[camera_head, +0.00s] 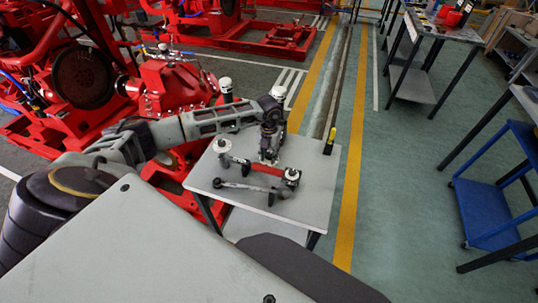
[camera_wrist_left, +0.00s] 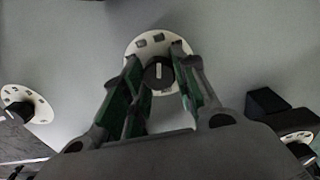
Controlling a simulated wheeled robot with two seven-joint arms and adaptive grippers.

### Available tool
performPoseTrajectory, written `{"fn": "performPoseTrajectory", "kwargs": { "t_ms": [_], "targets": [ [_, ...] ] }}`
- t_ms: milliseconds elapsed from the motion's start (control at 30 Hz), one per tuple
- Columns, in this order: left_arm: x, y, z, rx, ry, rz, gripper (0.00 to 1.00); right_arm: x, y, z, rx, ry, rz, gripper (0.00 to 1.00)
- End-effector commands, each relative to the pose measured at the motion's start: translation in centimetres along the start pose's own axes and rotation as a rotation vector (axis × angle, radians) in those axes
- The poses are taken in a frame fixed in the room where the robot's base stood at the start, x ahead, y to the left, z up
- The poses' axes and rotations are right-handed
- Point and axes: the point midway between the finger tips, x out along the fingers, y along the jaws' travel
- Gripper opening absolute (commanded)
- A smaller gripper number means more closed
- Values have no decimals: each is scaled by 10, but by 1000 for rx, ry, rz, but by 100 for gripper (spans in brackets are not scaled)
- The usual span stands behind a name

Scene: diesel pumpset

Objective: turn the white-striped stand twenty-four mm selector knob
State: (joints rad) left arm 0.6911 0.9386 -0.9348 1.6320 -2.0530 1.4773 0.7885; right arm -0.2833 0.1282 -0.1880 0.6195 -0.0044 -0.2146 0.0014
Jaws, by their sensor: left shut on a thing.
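My left gripper (camera_head: 268,150) points down over the grey table (camera_head: 310,205) in the head view. In the left wrist view, its two green-padded fingers (camera_wrist_left: 157,62) are shut on a black selector knob (camera_wrist_left: 158,76) with a white stripe. The knob sits on a round white dial plate (camera_wrist_left: 145,42) with dark marks, partly covered by the fingers. The stripe runs roughly up and down in that view. In the head view the gripper hides this knob. My right gripper is in neither view.
Another white dial with a dark knob (camera_wrist_left: 18,108) is at the left of the wrist view, and a partly cut-off dial (camera_wrist_left: 300,138) is at the right. A yellow-and-black object (camera_head: 329,140) stands at the table's right edge. Red pump machinery (camera_head: 175,85) stands behind on the left.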

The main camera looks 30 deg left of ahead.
Motion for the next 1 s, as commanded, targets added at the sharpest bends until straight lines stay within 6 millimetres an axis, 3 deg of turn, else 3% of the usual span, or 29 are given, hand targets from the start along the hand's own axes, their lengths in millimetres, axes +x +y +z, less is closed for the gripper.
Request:
{"fn": "performPoseTrajectory", "kwargs": {
  "t_ms": [100,133,300,733,1000],
  "targets": [
    [-1,0,1,-1,-1,0,5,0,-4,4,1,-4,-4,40],
    [-1,0,1,-1,-1,0,30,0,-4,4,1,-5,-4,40],
    [0,0,0,-2,-1,0,51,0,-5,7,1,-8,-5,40],
    [-3,0,0,-2,-1,0,51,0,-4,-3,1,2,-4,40],
    [-26,0,1,-1,-3,0,51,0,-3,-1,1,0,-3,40]
  ]
}}
